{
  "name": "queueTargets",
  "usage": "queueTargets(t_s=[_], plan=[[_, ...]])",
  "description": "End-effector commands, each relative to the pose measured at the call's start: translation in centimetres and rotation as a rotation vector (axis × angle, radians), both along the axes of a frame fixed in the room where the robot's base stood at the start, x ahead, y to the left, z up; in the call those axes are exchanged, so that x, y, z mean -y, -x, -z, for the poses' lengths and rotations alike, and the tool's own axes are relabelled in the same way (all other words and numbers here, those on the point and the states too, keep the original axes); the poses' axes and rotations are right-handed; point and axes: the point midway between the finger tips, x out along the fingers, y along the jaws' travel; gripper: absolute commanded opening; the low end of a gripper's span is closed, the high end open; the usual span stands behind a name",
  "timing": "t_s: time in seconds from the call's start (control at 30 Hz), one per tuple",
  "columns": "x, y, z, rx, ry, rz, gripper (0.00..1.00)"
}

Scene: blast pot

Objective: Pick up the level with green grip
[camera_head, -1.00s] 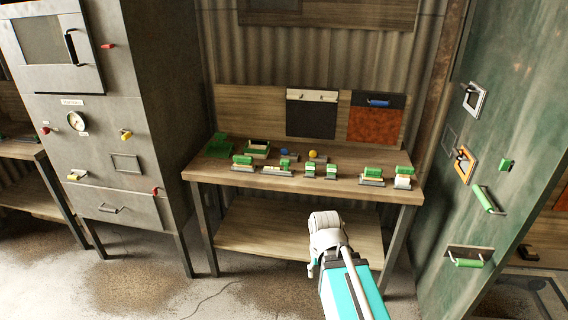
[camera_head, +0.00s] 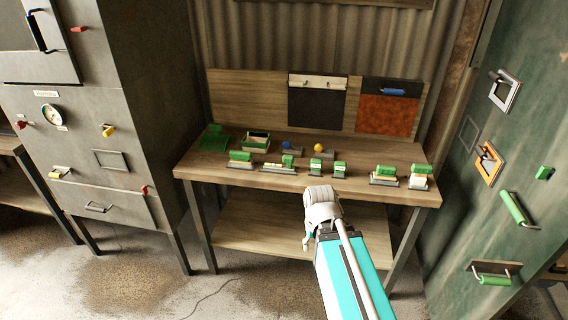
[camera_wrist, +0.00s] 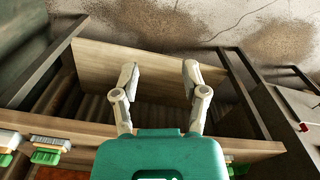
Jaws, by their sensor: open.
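Several small pieces with green grips stand in a row along the front of the wooden workbench (camera_head: 215,177). I cannot tell for certain which is the level; a long, low piece with a green block at its right end (camera_head: 279,166) is one of them. Others are a green-topped piece on a grey base (camera_head: 240,160) and a green-and-white piece (camera_head: 421,178) at the right. My gripper (camera_head: 322,205) is in front of the bench edge, apart from these pieces. In the wrist view, my gripper (camera_wrist: 160,80) is open and empty, with green-gripped pieces (camera_wrist: 47,150) at the lower left.
A grey cabinet (camera_head: 100,160) with a gauge and handles stands left of the bench. A green panel (camera_head: 480,130) with handles stands at the right. Green trays (camera_head: 256,142) and blue and yellow knobs sit at the back of the bench. The lower shelf (camera_head: 260,240) looks empty.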

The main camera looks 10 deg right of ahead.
Motion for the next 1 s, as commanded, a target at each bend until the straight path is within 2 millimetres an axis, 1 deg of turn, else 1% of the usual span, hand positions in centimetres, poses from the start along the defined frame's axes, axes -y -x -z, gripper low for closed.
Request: queueTargets(t_s=[0.37, 0.5, 0.6, 0.63, 0.7, 0.77, 0.87, 0.97, 1.0], plan=[[0.0, 0.0, 0.0, 0.000, 0.000, 0.000, 0.57], [0.1, -0.2, 0.2, 0.005, 0.006, -0.008, 0.83], [0.4, -0.8, 0.6, 0.021, 0.031, -0.033, 1.00], [0.6, -1.1, 0.8, 0.029, 0.043, -0.047, 1.00], [0.4, -2.1, 1.3, 0.054, 0.082, -0.095, 1.00], [0.9, -3.2, 1.8, 0.081, 0.127, -0.146, 1.00], [2.0, -5.5, 2.8, 0.133, 0.232, -0.262, 1.00], [3.3, -8.4, 3.5, 0.184, 0.371, -0.413, 1.00], [3.8, -9.7, 3.7, 0.203, 0.434, -0.482, 1.00]])
